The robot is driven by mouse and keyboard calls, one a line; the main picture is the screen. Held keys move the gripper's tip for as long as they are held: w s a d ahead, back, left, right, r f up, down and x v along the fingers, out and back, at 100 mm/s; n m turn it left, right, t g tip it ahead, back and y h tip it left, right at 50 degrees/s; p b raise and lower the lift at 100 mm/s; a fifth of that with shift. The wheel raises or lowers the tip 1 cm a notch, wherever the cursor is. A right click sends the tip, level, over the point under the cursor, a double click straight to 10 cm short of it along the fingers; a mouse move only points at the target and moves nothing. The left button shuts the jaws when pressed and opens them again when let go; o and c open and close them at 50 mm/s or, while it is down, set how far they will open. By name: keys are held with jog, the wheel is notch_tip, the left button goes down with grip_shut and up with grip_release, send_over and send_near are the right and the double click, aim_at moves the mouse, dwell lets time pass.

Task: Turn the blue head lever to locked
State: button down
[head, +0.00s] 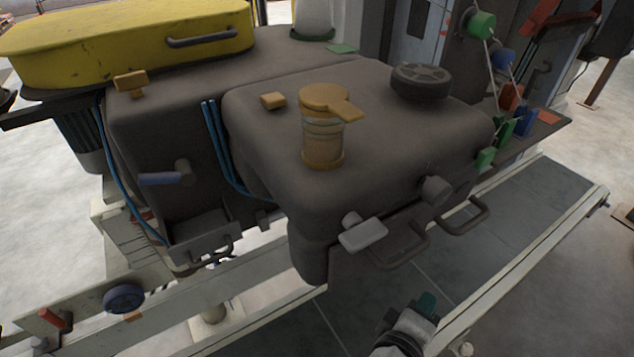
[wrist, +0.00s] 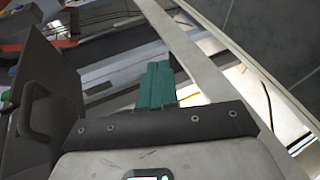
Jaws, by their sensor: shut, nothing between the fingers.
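A lever with a dark blue handle (head: 160,179) sits on the front face of the left machine block in the head view. Its handle lies about level and points left from a grey hub. I cannot read any locked mark beside it. My gripper (head: 427,303) is at the bottom of the head view, well to the right of and below the blue lever, apart from it. Its green fingers (wrist: 155,86) show in the wrist view, closed together with nothing between them. The blue lever does not show in the wrist view.
A pale grey lever (head: 363,234) and dark bar handles (head: 467,218) stick out from the right block. Blue hoses (head: 218,150) run beside the lever's block. A pale rail (head: 530,262) crosses beside my gripper.

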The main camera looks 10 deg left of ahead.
aim_at(164, 174)
jog(key=a+r+n+t+y+b, duration=0.15)
jog(key=a+r+n+t, duration=0.3)
jog(key=a, duration=0.55)
jog(key=a+r+n+t+y+b, duration=0.1)
jog(key=a+r+n+t+y, duration=0.25)
jog(key=a+n, duration=0.45)
jog(key=s+a+r+n+t+y, duration=0.1)
jog(key=s+a+n+y, duration=0.3)
jog(key=a, duration=0.6)
jog(key=s+a+r+n+t+y+b, duration=0.1)
jog(key=s+a+n+y, duration=0.4)
jog(key=a+n+y, duration=0.3)
jog(key=a, duration=0.3)
jog(key=shift+y+b, duration=0.3)
jog(key=shift+r+n, duration=0.1)
jog(key=shift+n, duration=0.15)
jog(key=d+r+p+x, duration=0.1)
jog(key=p+x, duration=0.4)
jog(key=x, duration=0.7)
jog(key=shift+d+r, duration=0.2)
jog(key=shift+r, duration=0.7)
